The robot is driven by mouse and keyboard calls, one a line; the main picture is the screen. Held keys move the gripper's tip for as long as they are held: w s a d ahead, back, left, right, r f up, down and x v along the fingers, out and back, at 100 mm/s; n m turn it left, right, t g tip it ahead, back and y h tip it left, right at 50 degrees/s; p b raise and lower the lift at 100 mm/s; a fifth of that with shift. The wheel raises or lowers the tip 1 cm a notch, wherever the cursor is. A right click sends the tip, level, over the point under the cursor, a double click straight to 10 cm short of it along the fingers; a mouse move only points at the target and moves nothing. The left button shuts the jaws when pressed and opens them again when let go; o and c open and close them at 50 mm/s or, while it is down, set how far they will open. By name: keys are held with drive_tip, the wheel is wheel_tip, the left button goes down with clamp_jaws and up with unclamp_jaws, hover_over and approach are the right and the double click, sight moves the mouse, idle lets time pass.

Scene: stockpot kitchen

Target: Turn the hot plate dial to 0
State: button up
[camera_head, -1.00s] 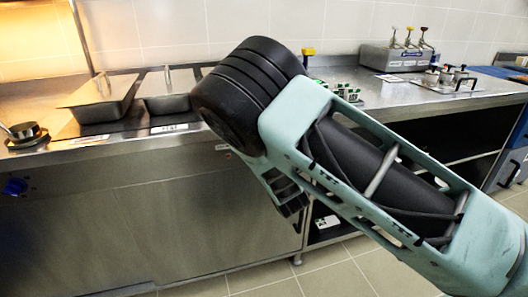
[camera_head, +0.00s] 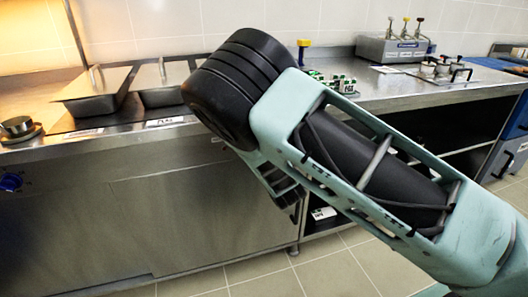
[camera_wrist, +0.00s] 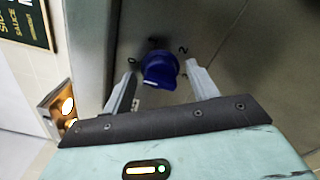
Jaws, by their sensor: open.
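In the wrist view a blue dial (camera_wrist: 160,68) sits on a grey metal panel. A "0" shows by its left side and a "2" at its upper right. A pale mark shows on the dial's lower edge. My gripper (camera_wrist: 163,80) is open, with one finger at each side of the dial and gaps on both sides. Whether the fingertips reach past its face is unclear. In the head view a blue dial (camera_head: 11,182) is on the counter front at far left; I cannot tell if it is the same one.
Two metal pans (camera_head: 97,92) stand on the steel counter (camera_head: 30,150) at left, near a small round metal item (camera_head: 17,127). A dispenser with several pumps (camera_head: 395,48) stands at the back right. The tiled floor (camera_head: 265,275) in front is clear.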

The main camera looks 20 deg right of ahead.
drive_tip(key=s, duration=1.7)
drive_tip(key=shift+s+p, duration=0.15)
drive_tip(key=shift+p, duration=0.15)
drive_tip(key=shift+f, duration=0.1)
